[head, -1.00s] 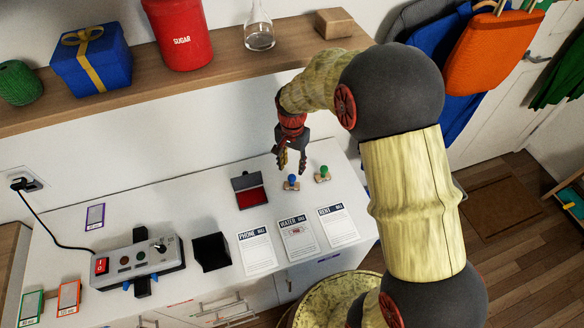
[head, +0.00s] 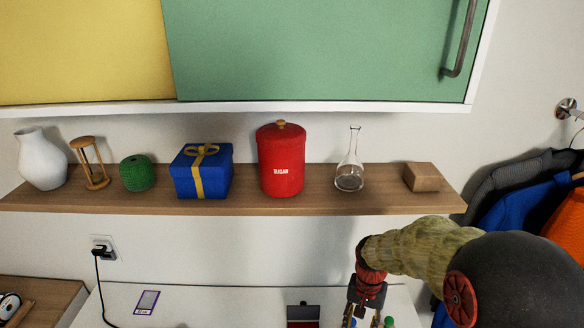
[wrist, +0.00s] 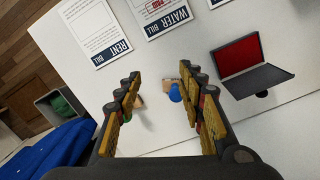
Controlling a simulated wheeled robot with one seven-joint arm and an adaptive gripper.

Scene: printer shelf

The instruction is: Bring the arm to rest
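My gripper (wrist: 160,88) is open in the wrist view, its two fingers apart with nothing held between them. In the head view my gripper (head: 362,312) hangs below the shelf, above the white table. A blue-handled stamp (wrist: 175,92) stands on the table beyond the fingertips, clear of them. Part of a second stamp's wooden base shows by the left finger, which hides the rest. In the head view the green stamp handle (head: 389,322) shows at the bottom edge.
The wooden shelf (head: 110,203) carries a red sugar canister (head: 281,165), blue gift box (head: 201,175), glass flask (head: 349,170) and wooden block (head: 422,178). An open red ink pad (wrist: 240,68), the water bill (wrist: 165,15) and the rent bill (wrist: 96,30) lie on the table.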

